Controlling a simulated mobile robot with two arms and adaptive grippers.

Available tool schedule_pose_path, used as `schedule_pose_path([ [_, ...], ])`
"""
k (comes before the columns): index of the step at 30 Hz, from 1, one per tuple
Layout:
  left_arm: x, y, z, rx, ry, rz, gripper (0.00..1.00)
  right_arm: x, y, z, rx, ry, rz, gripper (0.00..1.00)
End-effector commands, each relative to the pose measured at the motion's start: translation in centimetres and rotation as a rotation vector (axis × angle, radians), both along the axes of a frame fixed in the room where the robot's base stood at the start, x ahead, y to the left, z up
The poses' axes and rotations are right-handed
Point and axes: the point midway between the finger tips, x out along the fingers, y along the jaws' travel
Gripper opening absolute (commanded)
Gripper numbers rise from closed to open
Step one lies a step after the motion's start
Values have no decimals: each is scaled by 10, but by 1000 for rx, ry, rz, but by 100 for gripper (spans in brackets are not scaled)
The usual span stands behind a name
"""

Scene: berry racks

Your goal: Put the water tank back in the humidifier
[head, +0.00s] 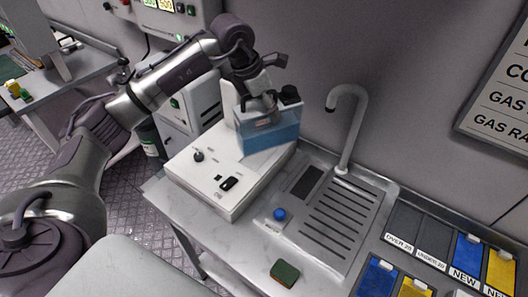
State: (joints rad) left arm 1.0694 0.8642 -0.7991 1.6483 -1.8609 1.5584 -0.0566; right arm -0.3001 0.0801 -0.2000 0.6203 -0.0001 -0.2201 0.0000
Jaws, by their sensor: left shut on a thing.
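The water tank (272,135) is a translucent box, blue in its lower part, with a black cap at its top right. My left gripper (259,104) is shut on the top of the tank, and the tank is upright. The humidifier (208,182) is a white box with a black knob and switches on its top, standing on the counter. The tank is at the humidifier's back right part. I cannot tell whether its underside touches the humidifier, as that contact is hidden. My right gripper is not in view.
A sink with a curved tap (350,108) and slotted drainboard (341,215) is right of the humidifier. A blue knob (280,214) and a green-brown sponge (285,273) are in front. Blue and yellow items (467,252) fill labelled slots at the lower right.

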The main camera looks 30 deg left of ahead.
Motion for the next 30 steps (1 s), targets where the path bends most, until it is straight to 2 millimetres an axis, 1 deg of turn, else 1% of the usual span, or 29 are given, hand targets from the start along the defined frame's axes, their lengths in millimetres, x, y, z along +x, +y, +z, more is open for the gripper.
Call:
schedule_pose_path([
  [1,8,4,6,-1,-8,84,0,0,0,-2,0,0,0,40],
  [6,24,18,17,-3,-6,335,0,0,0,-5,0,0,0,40],
  [9,30,24,21,-3,-4,434,0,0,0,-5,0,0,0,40],
  [13,34,28,22,-2,-2,504,0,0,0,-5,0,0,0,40],
  [16,34,29,9,-1,4,521,0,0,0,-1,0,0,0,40],
  [22,34,30,-24,-2,3,522,0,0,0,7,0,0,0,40],
  [30,34,29,-45,-3,0,520,0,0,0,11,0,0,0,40],
])
